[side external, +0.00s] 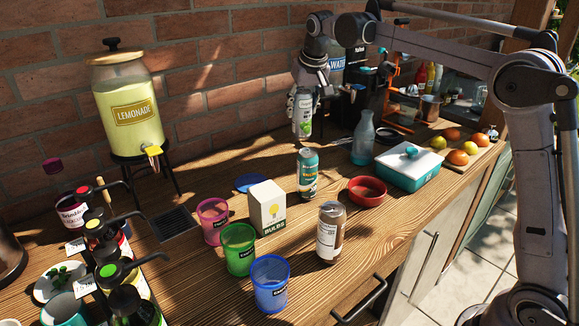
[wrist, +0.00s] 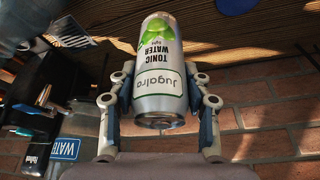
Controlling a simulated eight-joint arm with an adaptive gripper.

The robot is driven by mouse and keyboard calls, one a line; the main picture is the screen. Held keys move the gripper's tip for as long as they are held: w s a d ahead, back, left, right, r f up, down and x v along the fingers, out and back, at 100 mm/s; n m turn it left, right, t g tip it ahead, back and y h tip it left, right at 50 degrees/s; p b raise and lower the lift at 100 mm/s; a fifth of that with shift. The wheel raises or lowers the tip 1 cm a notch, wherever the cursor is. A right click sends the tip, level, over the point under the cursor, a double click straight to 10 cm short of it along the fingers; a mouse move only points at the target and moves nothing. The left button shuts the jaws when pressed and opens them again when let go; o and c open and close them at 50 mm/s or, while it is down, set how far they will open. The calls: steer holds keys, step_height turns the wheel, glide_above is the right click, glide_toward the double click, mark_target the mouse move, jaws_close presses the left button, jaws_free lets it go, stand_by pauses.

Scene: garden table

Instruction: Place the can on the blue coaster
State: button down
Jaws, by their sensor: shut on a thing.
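My gripper (side external: 302,104) is shut on a silver and green tonic water can (side external: 303,122), which is upright near the brick wall and appears raised above the table. In the wrist view, the fingers of my gripper (wrist: 163,105) press on both sides of the can (wrist: 160,62). The blue coaster (side external: 248,183) lies flat on the table, to the left of and nearer the camera than the held can, partly behind the bulbs box. A blue disc, likely the coaster (wrist: 236,5), shows at the wrist view's top edge.
A bulbs box (side external: 267,208), pink cup (side external: 213,222), teal can (side external: 307,175) and brown can (side external: 330,232) stand around the coaster's near side. A glass bottle (side external: 363,140) stands right of the held can. The lemonade dispenser (side external: 128,105) is left. Table between coaster and wall looks clear.

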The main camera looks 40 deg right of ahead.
steer(key=a+n, duration=0.1)
steer(key=a, duration=0.1)
steer(key=a+n, duration=0.1)
steer(key=a, duration=0.1)
steer(key=shift+a+r+y, duration=0.1)
steer(key=shift+a+y, duration=0.25)
steer(key=shift+y, duration=0.05)
steer(key=c, duration=2.1)
jaws_free()
steer(key=w+a+f, duration=0.4)
steer(key=a+f, duration=0.2)
steer(key=a, duration=0.3)
steer(key=shift+a+f, duration=0.2)
steer(key=shift+a, duration=0.1)
steer(key=shift+w+a+f, duration=0.1)
steer(key=shift+f, duration=1.95)
steer(key=o, duration=1.5)
steer(key=shift+f, duration=0.15)
